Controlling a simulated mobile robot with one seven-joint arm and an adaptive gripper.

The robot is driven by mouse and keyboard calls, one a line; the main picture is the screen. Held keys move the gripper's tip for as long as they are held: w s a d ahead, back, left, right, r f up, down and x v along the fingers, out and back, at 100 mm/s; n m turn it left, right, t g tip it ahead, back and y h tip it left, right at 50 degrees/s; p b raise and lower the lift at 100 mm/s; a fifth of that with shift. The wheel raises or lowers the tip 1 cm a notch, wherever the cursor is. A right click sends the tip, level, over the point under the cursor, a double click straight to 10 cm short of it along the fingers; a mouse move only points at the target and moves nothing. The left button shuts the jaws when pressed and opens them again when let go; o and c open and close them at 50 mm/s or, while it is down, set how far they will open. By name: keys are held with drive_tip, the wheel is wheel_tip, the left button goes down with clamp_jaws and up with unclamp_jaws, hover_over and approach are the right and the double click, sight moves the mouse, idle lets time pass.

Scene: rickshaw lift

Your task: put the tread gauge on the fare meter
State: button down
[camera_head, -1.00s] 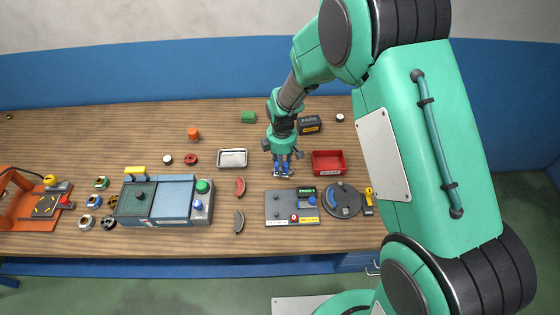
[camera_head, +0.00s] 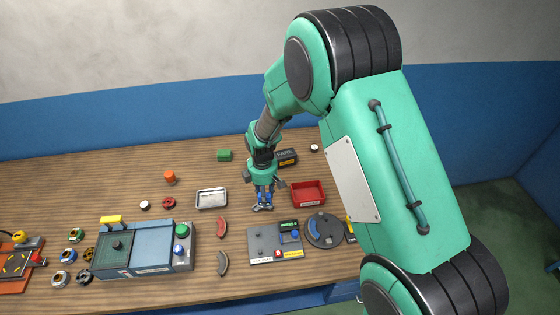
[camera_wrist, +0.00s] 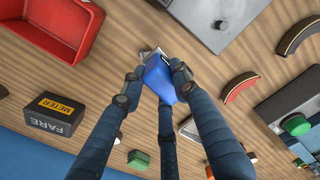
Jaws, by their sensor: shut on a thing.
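The tread gauge (camera_wrist: 158,80), a blue body with a pale metal tip, is between the fingers of my gripper (camera_wrist: 152,84) in the wrist view. My gripper is shut on it, and the fingers hide part of its sides. In the head view my gripper (camera_head: 263,195) points down over the wooden bench, with the blue gauge low between its fingers. I cannot tell how far the gauge is above the wood. The fare meter (camera_head: 286,158), a dark box with a yellow METER label, stands behind and right of my gripper. It also shows at the lower left of the wrist view (camera_wrist: 55,119).
A red tray (camera_head: 308,199) is just right of my gripper, and a metal tray (camera_head: 211,204) is to its left. A grey panel (camera_head: 262,244) and a round dial (camera_head: 324,236) lie in front. A green block (camera_head: 224,155) stands behind left. Bare wood surrounds the meter's left side.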

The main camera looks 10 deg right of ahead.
drive_tip(key=w+d+r+m+p, duration=0.2)
drive_tip(key=w+d+r+p, duration=0.4)
drive_tip(key=w+d, duration=0.3)
drive_tip(key=d, duration=0.4)
drive_tip(key=shift+w+r, duration=0.15)
drive_tip(key=shift+w, duration=0.25)
drive_tip(key=p, duration=0.2)
hover_over(285, 152)
drive_tip(key=shift+f, duration=0.75)
drive_tip(key=shift+f, duration=1.75)
drive_tip(key=shift+f, duration=0.2)
drive_tip(key=c, duration=1.3)
unclamp_jaws()
drive_tip(key=shift+c, duration=0.2)
